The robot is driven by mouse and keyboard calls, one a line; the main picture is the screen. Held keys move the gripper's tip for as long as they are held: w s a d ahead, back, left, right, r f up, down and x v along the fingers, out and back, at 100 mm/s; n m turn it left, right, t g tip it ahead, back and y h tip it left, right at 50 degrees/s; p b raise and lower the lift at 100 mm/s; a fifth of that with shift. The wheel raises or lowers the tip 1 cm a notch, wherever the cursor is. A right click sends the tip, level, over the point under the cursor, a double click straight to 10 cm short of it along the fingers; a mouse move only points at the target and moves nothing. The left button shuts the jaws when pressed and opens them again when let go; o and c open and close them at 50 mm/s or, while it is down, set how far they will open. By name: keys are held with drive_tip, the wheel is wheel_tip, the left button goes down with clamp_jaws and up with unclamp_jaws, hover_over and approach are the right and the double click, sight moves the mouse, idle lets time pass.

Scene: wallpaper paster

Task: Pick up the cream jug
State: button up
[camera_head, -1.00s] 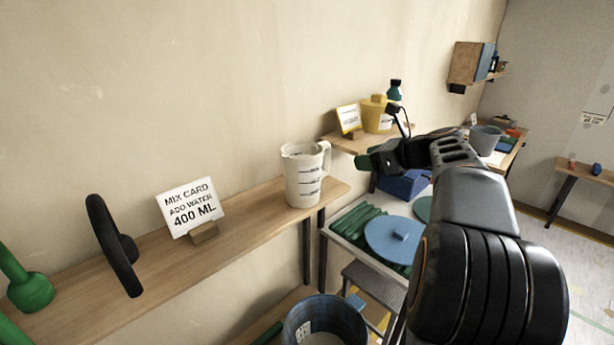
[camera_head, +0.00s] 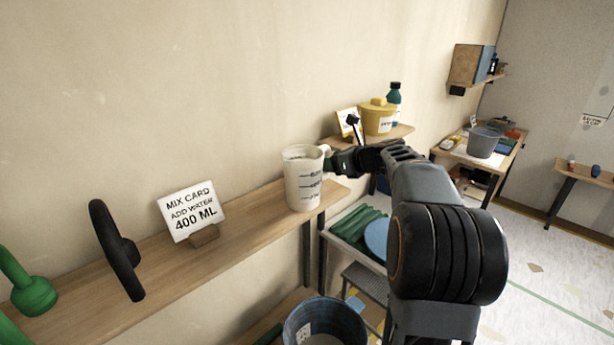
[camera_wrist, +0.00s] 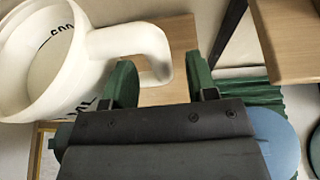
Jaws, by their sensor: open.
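The cream jug (camera_head: 304,180), a tall measuring jug with dark marks, stands upright at the right end of the wooden shelf (camera_head: 262,208). Its handle is on its right side, towards my gripper (camera_head: 329,160). In the wrist view the jug (camera_wrist: 40,70) fills the upper left, and its handle (camera_wrist: 150,45) reaches towards the two green fingers of my gripper (camera_wrist: 158,80). The fingers are apart, with the lower end of the handle at the gap between them. I cannot tell whether they touch it. In the head view the fingertips are partly hidden.
A yellow tub (camera_head: 378,118) and a teal bottle (camera_head: 394,105) stand on a shelf behind my arm. A blue bucket (camera_head: 325,322) is below.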

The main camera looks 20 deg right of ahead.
drive_tip(key=shift+x, duration=0.8)
clamp_jaws()
